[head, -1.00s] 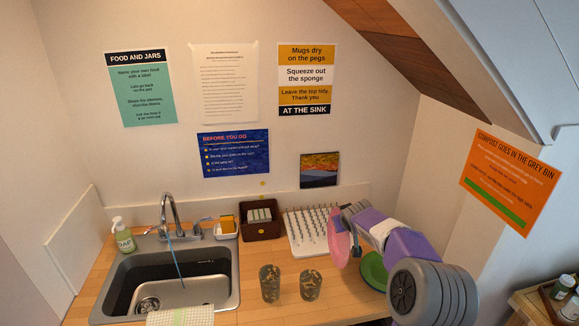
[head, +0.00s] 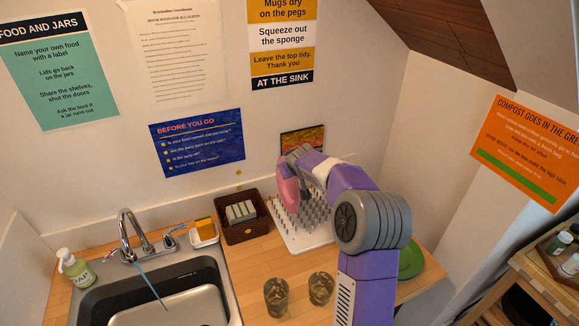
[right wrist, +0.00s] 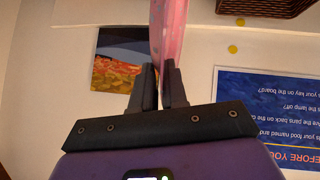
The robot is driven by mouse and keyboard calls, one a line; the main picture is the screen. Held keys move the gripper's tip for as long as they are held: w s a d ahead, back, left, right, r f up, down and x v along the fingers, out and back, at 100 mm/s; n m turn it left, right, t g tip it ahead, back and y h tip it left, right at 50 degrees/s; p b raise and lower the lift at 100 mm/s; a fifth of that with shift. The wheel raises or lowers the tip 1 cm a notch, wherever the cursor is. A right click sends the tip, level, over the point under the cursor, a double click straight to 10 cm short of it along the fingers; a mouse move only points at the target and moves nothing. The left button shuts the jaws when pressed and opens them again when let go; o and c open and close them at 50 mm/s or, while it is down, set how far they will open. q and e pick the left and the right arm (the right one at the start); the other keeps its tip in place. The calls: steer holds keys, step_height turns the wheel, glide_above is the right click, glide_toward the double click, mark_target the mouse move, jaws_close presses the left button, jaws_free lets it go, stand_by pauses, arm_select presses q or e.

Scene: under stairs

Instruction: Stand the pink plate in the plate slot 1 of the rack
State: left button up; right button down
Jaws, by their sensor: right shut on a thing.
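The pink plate (head: 288,190) is held on edge, roughly upright, by my right gripper (head: 298,160) above the back left part of the rack. In the right wrist view the fingers (right wrist: 160,88) are shut on the edge of the pink plate (right wrist: 168,35), which extends away from them. The rack (head: 318,239) is a white board with rows of grey pegs on the counter. My arm and the plate hide part of it. I cannot tell which slot the plate is over, or whether it touches the pegs. My left gripper is not in view.
A brown basket (head: 243,232) stands close left of the rack. Two patterned glasses (head: 276,297) (head: 320,288) stand in front. A green plate (head: 411,262) lies right of the rack, partly behind my arm. The sink (head: 160,285) is at left. A wall with a picture (head: 302,139) is behind.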

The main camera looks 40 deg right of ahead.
mark_target(289, 185)
steer(key=shift+s+b, duration=0.1)
steer(key=shift+b, duration=0.25)
steer(key=shift+a+b+x, duration=0.2)
steer(key=shift+x, duration=0.75)
steer(key=shift+a+b+x, duration=0.15)
steer(key=shift+x, duration=0.8)
steer(key=f+b, duration=0.3)
steer(key=shift+w+f, duration=0.3)
steer(key=shift+f, duration=0.1)
step_height(289, 185, down, 2)
steer(key=shift+f+b, duration=0.25)
steer(key=shift+b, duration=1)
steer(key=shift+f, duration=0.25)
steer(key=shift+s, duration=0.1)
